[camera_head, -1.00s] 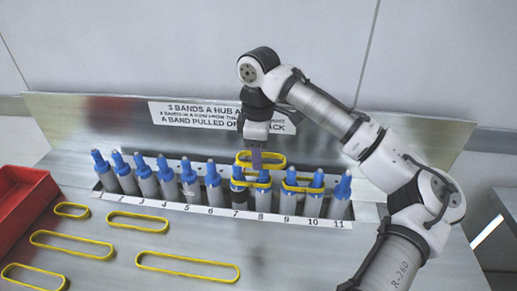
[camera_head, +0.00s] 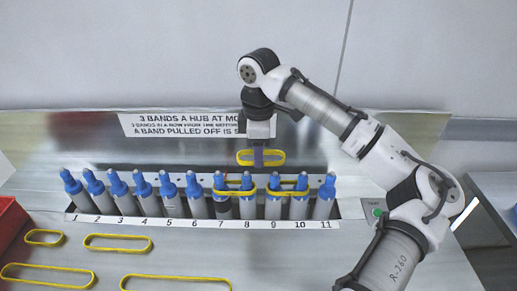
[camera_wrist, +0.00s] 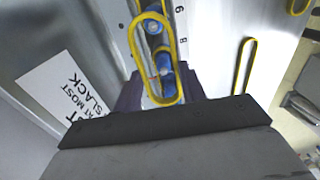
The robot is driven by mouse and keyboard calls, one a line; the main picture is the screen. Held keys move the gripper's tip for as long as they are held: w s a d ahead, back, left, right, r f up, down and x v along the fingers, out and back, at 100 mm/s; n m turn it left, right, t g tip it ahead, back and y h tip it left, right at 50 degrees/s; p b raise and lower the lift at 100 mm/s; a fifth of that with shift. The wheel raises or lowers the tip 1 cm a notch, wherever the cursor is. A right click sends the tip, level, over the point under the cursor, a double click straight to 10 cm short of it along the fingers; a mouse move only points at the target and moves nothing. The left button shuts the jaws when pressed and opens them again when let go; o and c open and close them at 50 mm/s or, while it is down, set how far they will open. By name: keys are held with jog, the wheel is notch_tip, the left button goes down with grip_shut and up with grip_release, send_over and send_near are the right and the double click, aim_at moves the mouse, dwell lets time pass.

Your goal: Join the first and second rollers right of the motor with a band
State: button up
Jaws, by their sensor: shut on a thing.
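My gripper (camera_head: 260,150) is shut on a yellow band (camera_head: 272,162), held above and behind the roller row, around rollers 8 and 9. The held band also shows in the wrist view (camera_wrist: 136,42), with blue roller tops beneath it. Roller 7 (camera_head: 222,207) has a dark body, unlike the grey others, and looks like the motor. The first roller to its right, roller 8 (camera_head: 247,209), and the second, roller 9 (camera_head: 272,209), stand upright. One fitted band (camera_head: 233,191) seems to go around 7 and 8. Another (camera_head: 288,191) seems to go around 9 and 10.
Several loose bands lie on the metal bench in front, including a small one (camera_head: 44,243) and a long one (camera_head: 175,281). A red bin (camera_head: 10,222) stands at the left edge. A printed sign (camera_head: 180,123) is on the back panel.

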notch_tip(320, 180, down, 9)
jog(key=b, duration=0.5)
jog(key=shift+r, duration=0.15)
dwell(0.4)
jog(key=o, duration=1)
jog(key=shift+o, duration=0.2)
